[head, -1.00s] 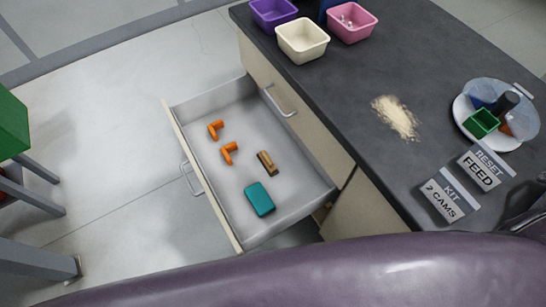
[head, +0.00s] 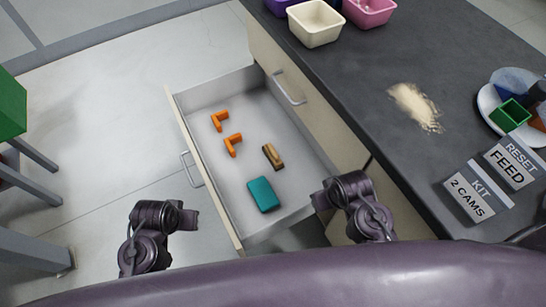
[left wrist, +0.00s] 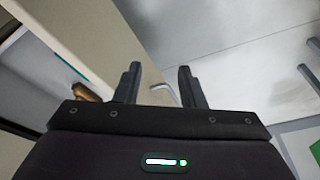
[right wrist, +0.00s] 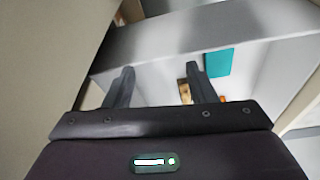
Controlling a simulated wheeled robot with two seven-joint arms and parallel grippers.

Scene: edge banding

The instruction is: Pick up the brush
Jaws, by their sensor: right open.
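The brush (head: 273,157), a small brown wooden piece with a dark strip, lies in the open drawer (head: 238,236). A brown end, likely the brush, shows beside the left finger in the left wrist view (left wrist: 83,92). Brown and orange parts show behind the right finger in the right wrist view; I cannot separate them clearly. My left gripper (left wrist: 157,68) is open and empty, near the drawer's front panel. My right gripper (right wrist: 160,69) is open and empty, near a drawer wall and apart from the brush. In the head view my arm links show, but not the fingertips clearly.
A teal block (head: 264,194) lies close to the brush. Two orange angled pieces (head: 220,120) (head: 232,144) lie farther back in the drawer. The dark counter (head: 370,120) with bins (head: 315,24) and a powder pile (head: 415,106) borders it on the right.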

